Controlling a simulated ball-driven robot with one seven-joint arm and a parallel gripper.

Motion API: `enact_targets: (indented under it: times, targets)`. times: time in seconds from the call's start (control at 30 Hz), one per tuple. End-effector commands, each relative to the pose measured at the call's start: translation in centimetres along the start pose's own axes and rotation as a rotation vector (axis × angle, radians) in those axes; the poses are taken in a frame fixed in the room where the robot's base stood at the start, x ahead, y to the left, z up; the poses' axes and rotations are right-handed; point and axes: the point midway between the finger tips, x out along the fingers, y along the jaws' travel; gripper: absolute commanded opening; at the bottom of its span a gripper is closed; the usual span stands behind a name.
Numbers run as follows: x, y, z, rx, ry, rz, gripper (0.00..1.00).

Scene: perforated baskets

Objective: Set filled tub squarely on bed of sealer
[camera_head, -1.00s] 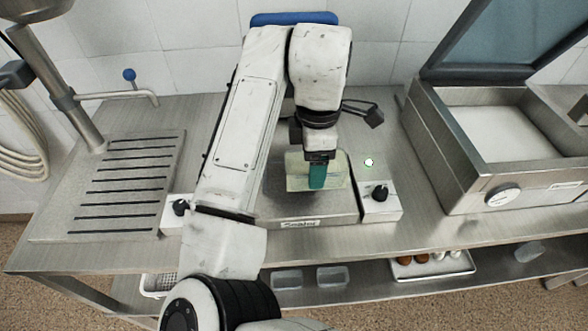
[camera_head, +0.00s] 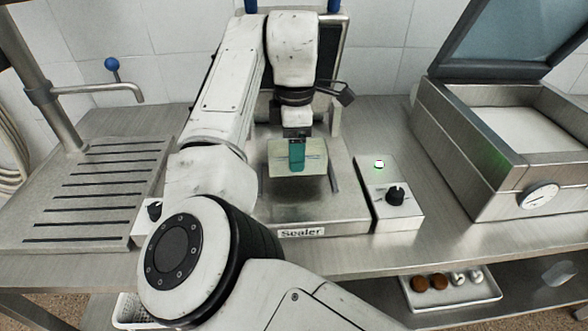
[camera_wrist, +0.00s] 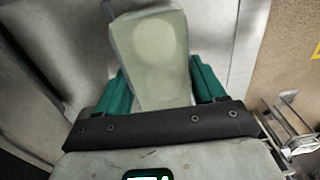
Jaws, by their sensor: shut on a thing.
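The filled tub (camera_head: 314,160) is pale, translucent and yellowish-green. My gripper (camera_head: 297,165), with teal fingers, is shut on it. In the wrist view the tub (camera_wrist: 155,50) sits between the two teal fingers and extends out beyond them. In the head view the tub shows over the middle of the metal sealer bed (camera_head: 270,205). I cannot tell whether it touches the bed or hangs just above it. The sealer's front bears a "Sealer" label (camera_head: 301,232). My arm hides part of the sealer's left and back.
A control box with a black knob (camera_head: 395,195) and a lit green lamp stands right of the bed. A second knob (camera_head: 155,211) is on the left. A slotted drainboard (camera_head: 80,190) lies left, an open-lidded steel machine (camera_head: 500,150) right. A tray (camera_head: 450,290) holds several items below.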

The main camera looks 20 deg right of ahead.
Motion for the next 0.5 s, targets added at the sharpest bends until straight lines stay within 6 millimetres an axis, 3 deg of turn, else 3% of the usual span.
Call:
enact_targets:
  times: [0.17,0.5]
  targets:
    - [0.5,0.4,-0.1,0.000,0.000,0.002,0.24]
    - [3.8,0.7,-0.2,0.001,0.001,0.003,0.24]
